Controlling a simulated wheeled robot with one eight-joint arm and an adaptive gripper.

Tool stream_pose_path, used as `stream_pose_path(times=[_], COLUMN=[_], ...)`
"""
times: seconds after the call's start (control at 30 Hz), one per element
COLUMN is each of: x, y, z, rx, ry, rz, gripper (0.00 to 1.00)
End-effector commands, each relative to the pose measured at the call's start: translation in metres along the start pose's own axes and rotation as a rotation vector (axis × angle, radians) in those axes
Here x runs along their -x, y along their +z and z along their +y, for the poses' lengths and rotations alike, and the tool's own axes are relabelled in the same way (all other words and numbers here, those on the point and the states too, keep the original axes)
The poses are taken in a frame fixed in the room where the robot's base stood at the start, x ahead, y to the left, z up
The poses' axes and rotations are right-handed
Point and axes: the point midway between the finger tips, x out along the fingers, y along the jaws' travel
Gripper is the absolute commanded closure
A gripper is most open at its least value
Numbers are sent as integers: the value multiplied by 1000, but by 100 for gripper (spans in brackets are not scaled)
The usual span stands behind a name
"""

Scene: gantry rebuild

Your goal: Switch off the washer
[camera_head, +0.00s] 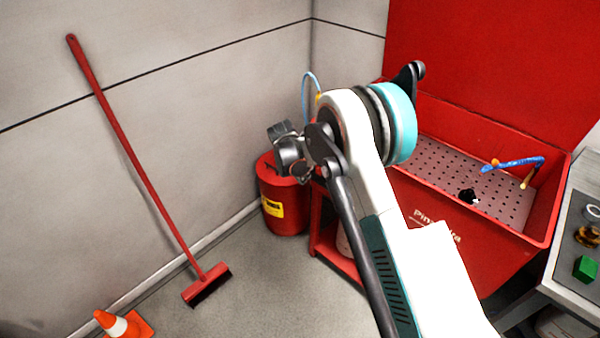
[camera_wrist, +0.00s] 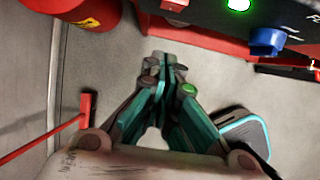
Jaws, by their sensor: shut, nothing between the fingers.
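The washer is a red parts washer with an open basin (camera_head: 480,235) and a perforated tray, at the right in the head view. In the wrist view its dark control panel (camera_wrist: 210,14) crosses the top right. The panel carries a lit green light (camera_wrist: 238,5) and a blue knob (camera_wrist: 266,42). My gripper (camera_wrist: 165,62) is shut and empty, with its fingertips over the floor, below and left of the knob in the picture. It appears apart from the panel. In the head view my arm hides the panel, and the fingertips cannot be made out.
A red drum (camera_head: 284,200) with a yellow label stands left of the washer. A red broom (camera_head: 135,160) leans on the wall, near an orange cone (camera_head: 122,326). A bench (camera_head: 575,270) with a green block (camera_head: 586,268) stands at the right.

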Motion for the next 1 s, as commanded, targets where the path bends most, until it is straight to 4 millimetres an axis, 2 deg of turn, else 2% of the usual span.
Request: stream_pose_path(times=[0.07, 0.1, 0.2, 0.33, 0.77, 0.9, 1.0], x=[-18, -16, -19, -20, -20, -21, -20], y=[0, 9, 23, 34, 39, 49, 49], z=[0, 0, -1, 0, 0, 0, 0], rx=[-1, -2, -2, 0, 0, -2, 0], ry=[0, -1, -1, -1, 0, -1, -1], rz=[0, 0, 0, 0, 0, 2, 5], gripper=[100, 100, 100, 100, 100, 100, 100])
